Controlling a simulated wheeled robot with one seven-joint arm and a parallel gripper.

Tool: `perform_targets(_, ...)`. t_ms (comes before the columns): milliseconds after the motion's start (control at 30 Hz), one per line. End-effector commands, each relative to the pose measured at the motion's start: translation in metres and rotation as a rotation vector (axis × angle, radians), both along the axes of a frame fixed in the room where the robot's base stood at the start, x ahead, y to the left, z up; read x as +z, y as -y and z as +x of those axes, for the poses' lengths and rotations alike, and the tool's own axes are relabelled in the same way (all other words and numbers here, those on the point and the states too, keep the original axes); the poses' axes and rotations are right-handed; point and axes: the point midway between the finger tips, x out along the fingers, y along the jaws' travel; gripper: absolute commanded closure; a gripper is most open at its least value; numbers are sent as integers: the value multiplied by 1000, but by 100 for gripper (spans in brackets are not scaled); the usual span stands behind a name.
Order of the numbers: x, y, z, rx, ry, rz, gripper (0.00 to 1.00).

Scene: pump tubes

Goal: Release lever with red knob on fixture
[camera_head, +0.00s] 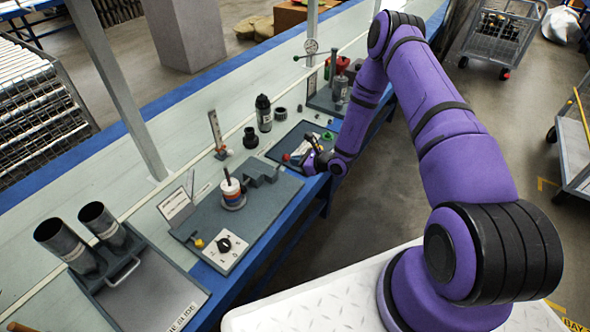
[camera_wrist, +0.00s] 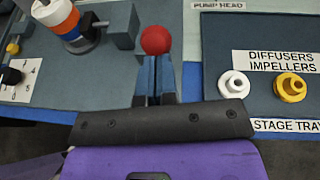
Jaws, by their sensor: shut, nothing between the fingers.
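The red knob (camera_wrist: 155,40) shows as a round ball in the wrist view, just beyond my fingertips. Its lever is hidden from view. The grey fixture (camera_wrist: 112,62) lies to the left of the knob, with a stepped block and a white, orange and blue stack (camera_wrist: 66,20) on it. In the head view the fixture (camera_head: 205,222) sits on the bench with the same stack (camera_head: 232,192) upright. My gripper (camera_wrist: 154,63) is shut and empty, its blue-grey fingers together right at the knob. I cannot tell whether they touch it.
A dark stage tray (camera_wrist: 225,55) lies to the right, with a white ring (camera_wrist: 234,84) and a yellow ring (camera_wrist: 290,87). In the head view a dial panel (camera_head: 224,250) is at the fixture's near end. Several bottles and cups stand behind.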

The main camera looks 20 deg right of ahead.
Motion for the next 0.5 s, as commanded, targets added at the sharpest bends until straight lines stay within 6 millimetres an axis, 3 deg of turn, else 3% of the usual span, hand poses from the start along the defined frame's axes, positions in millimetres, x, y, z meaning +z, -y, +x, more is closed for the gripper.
perform_targets(200,19,-15,19,5,-159,-123,100)
perform_targets(500,32,-32,43,2,-361,-269,100)
